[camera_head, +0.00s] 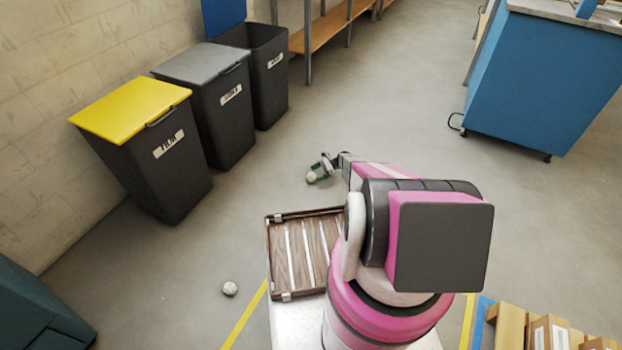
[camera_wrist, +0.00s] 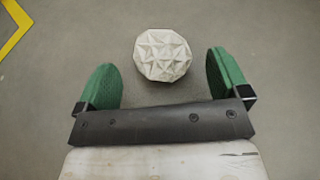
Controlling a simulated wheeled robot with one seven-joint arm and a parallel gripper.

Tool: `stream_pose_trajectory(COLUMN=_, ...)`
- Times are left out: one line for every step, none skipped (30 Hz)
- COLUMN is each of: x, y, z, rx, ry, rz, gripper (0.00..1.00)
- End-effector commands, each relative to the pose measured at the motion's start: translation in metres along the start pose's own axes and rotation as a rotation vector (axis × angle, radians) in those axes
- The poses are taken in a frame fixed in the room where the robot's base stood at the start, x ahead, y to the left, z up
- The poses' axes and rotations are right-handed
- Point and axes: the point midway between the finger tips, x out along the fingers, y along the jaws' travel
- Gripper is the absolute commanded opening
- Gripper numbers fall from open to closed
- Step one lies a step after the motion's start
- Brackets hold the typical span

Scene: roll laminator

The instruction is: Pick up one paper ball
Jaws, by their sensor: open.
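A crumpled white paper ball (camera_wrist: 163,55) is in the wrist view, just beyond and between the green fingertips of my gripper (camera_wrist: 163,80). The fingers are spread apart and do not touch the ball. In the head view my gripper (camera_head: 321,168) reaches out past the tray, and this paper ball (camera_head: 312,177) shows at its fingers. A second paper ball (camera_head: 230,288) lies on the floor at the lower left, well away from my gripper.
A bin with a yellow lid (camera_head: 130,108), a grey-lidded bin (camera_head: 205,64) and an open bin (camera_head: 268,75) stand along the left wall. A slatted brown tray (camera_head: 272,262) is beside my arm. A blue cabinet (camera_head: 540,85) stands right. The middle floor is clear.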

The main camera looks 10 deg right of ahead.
Motion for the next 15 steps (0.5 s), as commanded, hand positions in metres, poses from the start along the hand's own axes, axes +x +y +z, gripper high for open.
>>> stream_pose_trajectory(x=0.008, y=-0.001, z=0.0, rx=0.0, ry=-0.001, rz=0.001, gripper=0.94)
stream_pose_trajectory(x=0.013, y=0.0, z=0.0, rx=0.0, ry=-0.001, rz=0.001, gripper=0.94)
stream_pose_trajectory(x=0.018, y=0.0, z=0.0, rx=0.001, ry=-0.001, rz=0.0, gripper=0.94)
stream_pose_trajectory(x=0.021, y=0.0, z=0.0, rx=0.001, ry=-0.001, rz=0.0, gripper=0.94)
stream_pose_trajectory(x=0.024, y=0.0, z=0.0, rx=0.001, ry=0.0, rz=0.0, gripper=0.94)
stream_pose_trajectory(x=0.026, y=0.0, z=0.0, rx=0.001, ry=0.0, rz=0.0, gripper=0.94)
stream_pose_trajectory(x=0.026, y=0.0, z=0.0, rx=0.001, ry=0.0, rz=-0.001, gripper=0.94)
stream_pose_trajectory(x=0.027, y=0.0, z=0.0, rx=0.001, ry=0.0, rz=-0.001, gripper=0.94)
stream_pose_trajectory(x=0.026, y=0.0, z=0.0, rx=0.001, ry=0.0, rz=-0.001, gripper=0.94)
stream_pose_trajectory(x=0.026, y=0.0, z=0.0, rx=0.001, ry=0.0, rz=-0.001, gripper=0.94)
stream_pose_trajectory(x=0.026, y=0.0, z=0.0, rx=0.001, ry=0.0, rz=-0.001, gripper=0.94)
stream_pose_trajectory(x=0.026, y=0.0, z=0.0, rx=0.0, ry=0.0, rz=-0.001, gripper=0.94)
stream_pose_trajectory(x=0.026, y=0.0, z=0.0, rx=0.0, ry=0.0, rz=-0.001, gripper=0.87)
stream_pose_trajectory(x=0.026, y=0.0, z=0.0, rx=0.0, ry=0.0, rz=-0.001, gripper=0.78)
stream_pose_trajectory(x=0.026, y=0.0, z=0.0, rx=0.0, ry=0.0, rz=-0.001, gripper=0.65)
